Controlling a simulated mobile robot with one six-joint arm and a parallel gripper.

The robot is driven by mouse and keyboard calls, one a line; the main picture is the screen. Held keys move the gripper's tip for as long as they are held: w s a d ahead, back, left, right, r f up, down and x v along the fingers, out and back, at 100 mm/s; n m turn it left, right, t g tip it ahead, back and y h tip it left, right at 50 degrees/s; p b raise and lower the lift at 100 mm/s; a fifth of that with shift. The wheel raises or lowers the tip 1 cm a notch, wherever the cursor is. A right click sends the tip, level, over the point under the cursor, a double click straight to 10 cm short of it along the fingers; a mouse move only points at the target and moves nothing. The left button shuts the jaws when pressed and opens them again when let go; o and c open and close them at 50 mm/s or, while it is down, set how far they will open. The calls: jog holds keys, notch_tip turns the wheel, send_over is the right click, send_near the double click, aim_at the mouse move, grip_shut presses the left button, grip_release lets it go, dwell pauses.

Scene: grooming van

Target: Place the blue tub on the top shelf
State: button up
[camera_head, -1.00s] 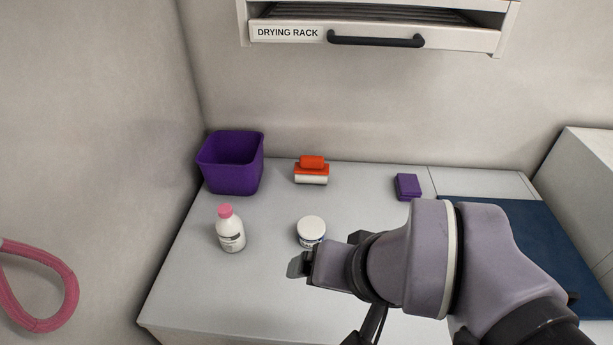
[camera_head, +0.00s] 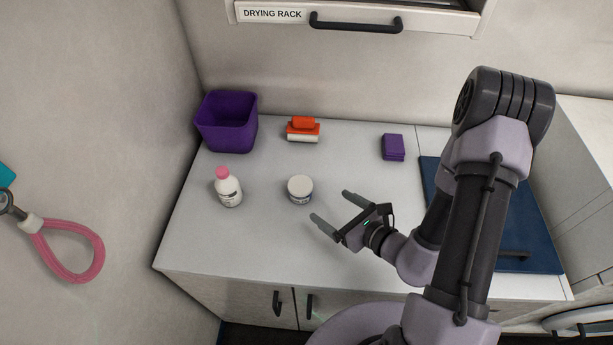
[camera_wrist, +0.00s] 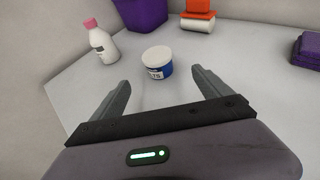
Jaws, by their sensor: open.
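The blue tub is a small round tub with a white lid (camera_head: 300,189). It stands upright on the grey counter. In the wrist view the tub (camera_wrist: 157,64) shows a blue side and a white label, and it lies ahead of and between my fingers. My gripper (camera_head: 329,210) is open and empty, just to the right and front of the tub in the head view, apart from it. In the wrist view my gripper's two fingers (camera_wrist: 162,80) are spread wide. No top shelf can be made out in these frames.
A white bottle with a pink cap (camera_head: 228,188) stands left of the tub. Behind are a purple bin (camera_head: 227,124), an orange and white brush-like item (camera_head: 303,131) and a purple block (camera_head: 393,147). A drying rack drawer (camera_head: 350,17) hangs above. A blue mat (camera_head: 520,225) lies right.

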aim_at(308, 193)
jog(key=b+x, duration=0.4)
jog(key=b, duration=0.1)
jog(key=f+b+x, duration=0.1)
jog(key=b+x, duration=0.1)
jog(key=b, duration=0.1)
jog(key=shift+a+f, duration=0.15)
jog(key=shift+a, duration=0.1)
jog(key=x, duration=0.2)
jog(key=r+b+x, duration=0.1)
jog(key=x, duration=0.1)
jog(key=shift+w+a+f, duration=0.2)
jog(key=shift+w+a, duration=0.1)
jog(key=shift+w, duration=0.15)
jog(key=x, duration=0.3)
jog(key=b+x, duration=0.1)
jog(key=x, duration=0.2)
jog(key=shift+a+r+b, duration=0.15)
jog(key=shift+r+b, duration=0.1)
jog(key=shift+b, duration=0.05)
jog(key=shift+r, duration=0.1)
jog(key=c, duration=1.7)
